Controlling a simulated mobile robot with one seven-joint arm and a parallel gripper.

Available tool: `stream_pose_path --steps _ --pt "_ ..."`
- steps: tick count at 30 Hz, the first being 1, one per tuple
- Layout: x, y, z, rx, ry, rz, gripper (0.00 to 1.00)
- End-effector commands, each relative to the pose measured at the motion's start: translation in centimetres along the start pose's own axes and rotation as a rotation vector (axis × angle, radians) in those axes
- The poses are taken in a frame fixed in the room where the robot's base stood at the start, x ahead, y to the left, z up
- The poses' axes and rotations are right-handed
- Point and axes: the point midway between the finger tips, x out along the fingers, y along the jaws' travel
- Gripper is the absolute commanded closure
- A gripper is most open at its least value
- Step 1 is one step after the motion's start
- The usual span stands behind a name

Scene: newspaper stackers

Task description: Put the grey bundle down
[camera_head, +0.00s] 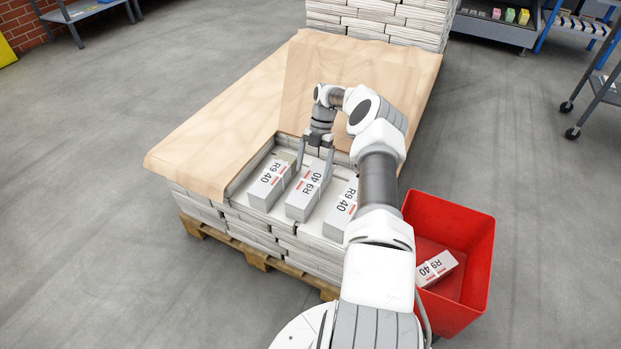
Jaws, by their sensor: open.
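Three grey bundles marked "R9 40" lie in a row on the pallet stack (240,222): a left one (266,188), a middle one (305,198) and a right one (341,212). My arm partly hides the right bundle. My gripper (314,166) is open, with its fingers pointing down on either side of the far end of the middle bundle. I cannot tell whether the fingers touch it. The middle bundle appears to rest on the stack between the other two. Another grey bundle (437,268) lies inside the red bin (478,262).
A brown paper sheet (225,130) covers much of the stack and is folded up behind my gripper. A wooden pallet (255,258) lies below. A taller newspaper stack (385,18) stands behind. Carts and shelves (500,28) stand at the back. Floor at left is clear.

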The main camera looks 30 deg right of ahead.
Motion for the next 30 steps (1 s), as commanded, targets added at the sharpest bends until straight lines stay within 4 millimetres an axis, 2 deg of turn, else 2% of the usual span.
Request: stream_pose_path --steps 1,4,10,15,30 --pt "-1.4 0.1 0.0 0.001 -0.003 0.001 0.0" --pt "-3.5 0.1 0.0 0.0 -0.003 0.001 0.0" --pt "-5.8 0.1 0.0 0.001 -0.001 0.001 0.0" --pt "-6.5 0.1 0.0 -0.001 0.0 0.0 0.0" --pt "-6.6 0.0 0.0 0.0 0.001 0.0 0.0"
